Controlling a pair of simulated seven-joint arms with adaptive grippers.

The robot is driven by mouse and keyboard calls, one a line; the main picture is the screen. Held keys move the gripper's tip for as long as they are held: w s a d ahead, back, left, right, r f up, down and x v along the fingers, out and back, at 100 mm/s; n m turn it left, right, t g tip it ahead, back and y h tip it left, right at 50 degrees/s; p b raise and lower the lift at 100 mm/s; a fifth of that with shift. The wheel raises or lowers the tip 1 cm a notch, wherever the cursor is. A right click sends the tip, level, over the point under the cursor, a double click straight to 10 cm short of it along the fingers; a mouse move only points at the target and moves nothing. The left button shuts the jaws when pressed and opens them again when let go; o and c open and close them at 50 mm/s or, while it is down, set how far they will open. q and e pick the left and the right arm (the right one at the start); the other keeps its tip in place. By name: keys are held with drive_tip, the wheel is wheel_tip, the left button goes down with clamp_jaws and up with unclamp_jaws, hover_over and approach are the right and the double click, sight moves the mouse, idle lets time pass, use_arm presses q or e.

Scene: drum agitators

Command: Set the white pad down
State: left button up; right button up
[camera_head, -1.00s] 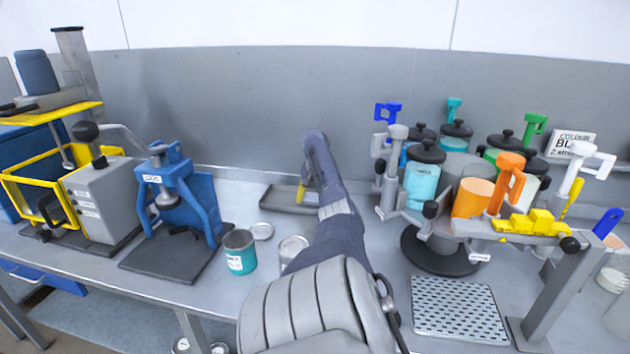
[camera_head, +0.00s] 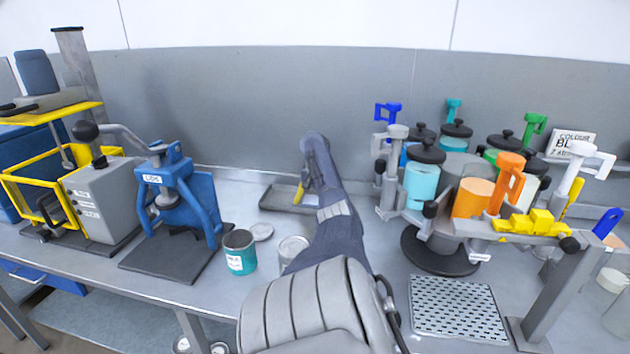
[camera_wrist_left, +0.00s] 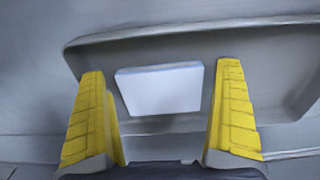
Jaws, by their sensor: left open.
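The white pad (camera_wrist_left: 160,92) shows in the left wrist view between the two yellow fingers of my left gripper (camera_wrist_left: 161,68). The gripper is open, with a gap between the pad and each finger. The pad appears to lie in the shallow grey tray (camera_wrist_left: 140,46), whose raised rim runs behind it. In the head view, my left gripper (camera_head: 300,193) is at the tray (camera_head: 276,196) near the back wall, partly hidden by my arm. The pad cannot be made out there. My right gripper is not in view.
A blue press (camera_head: 178,195) is to the left. A carousel of coloured cans (camera_head: 440,250) and a perforated plate (camera_head: 456,308) are to the right.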

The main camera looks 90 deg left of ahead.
sight(315, 203)
use_arm(q)
drive_tip(key=shift+r, duration=3.85)
